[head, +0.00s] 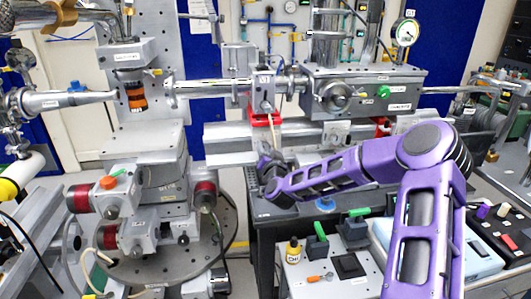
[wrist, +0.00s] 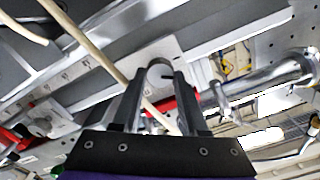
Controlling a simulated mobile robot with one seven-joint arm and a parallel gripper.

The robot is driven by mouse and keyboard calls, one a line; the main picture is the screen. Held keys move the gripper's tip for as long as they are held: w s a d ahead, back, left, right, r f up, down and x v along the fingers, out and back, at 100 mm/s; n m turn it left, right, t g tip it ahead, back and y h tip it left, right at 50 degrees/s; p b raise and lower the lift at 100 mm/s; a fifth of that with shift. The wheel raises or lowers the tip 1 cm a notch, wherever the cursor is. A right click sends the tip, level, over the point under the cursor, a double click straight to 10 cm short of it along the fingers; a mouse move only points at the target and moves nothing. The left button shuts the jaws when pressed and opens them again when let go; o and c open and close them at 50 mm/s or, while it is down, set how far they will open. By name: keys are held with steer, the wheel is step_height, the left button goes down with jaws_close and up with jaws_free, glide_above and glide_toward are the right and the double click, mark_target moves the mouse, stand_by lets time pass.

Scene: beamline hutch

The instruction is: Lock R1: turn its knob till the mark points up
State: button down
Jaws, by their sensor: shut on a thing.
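My gripper (wrist: 160,84) has its two dark fingers on either side of a small grey rounded knob (wrist: 158,68) in the wrist view. The knob stands in front of a light metal plate. A short dark line shows near the knob's right edge; I cannot tell for certain whether it is the mark. In the head view my gripper (head: 268,160) is below the red bracket (head: 262,120) under the rail carriage. The knob is hidden there behind my gripper and arm. No R1 label is readable.
A pale cable (wrist: 103,62) runs past the left finger in the wrist view.

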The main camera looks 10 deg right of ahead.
steer(key=m+b, duration=0.1)
steer(key=m, duration=0.1)
steer(key=m+b, duration=0.3)
steer(key=shift+f+m, duration=0.25)
steer(key=shift+m, duration=0.05)
steer(key=m+b, duration=0.2)
steer(key=shift+d+m, duration=0.1)
steer(key=shift+m, duration=0.2)
steer(key=shift+m+b, duration=0.95)
steer(key=shift+m, duration=0.85)
steer(key=shift+r, duration=0.1)
steer(key=shift+c, duration=2.2)
jaws_free()
steer(key=s+p, duration=0.1)
steer(key=s, duration=1.6)
steer(key=shift+s, duration=0.25)
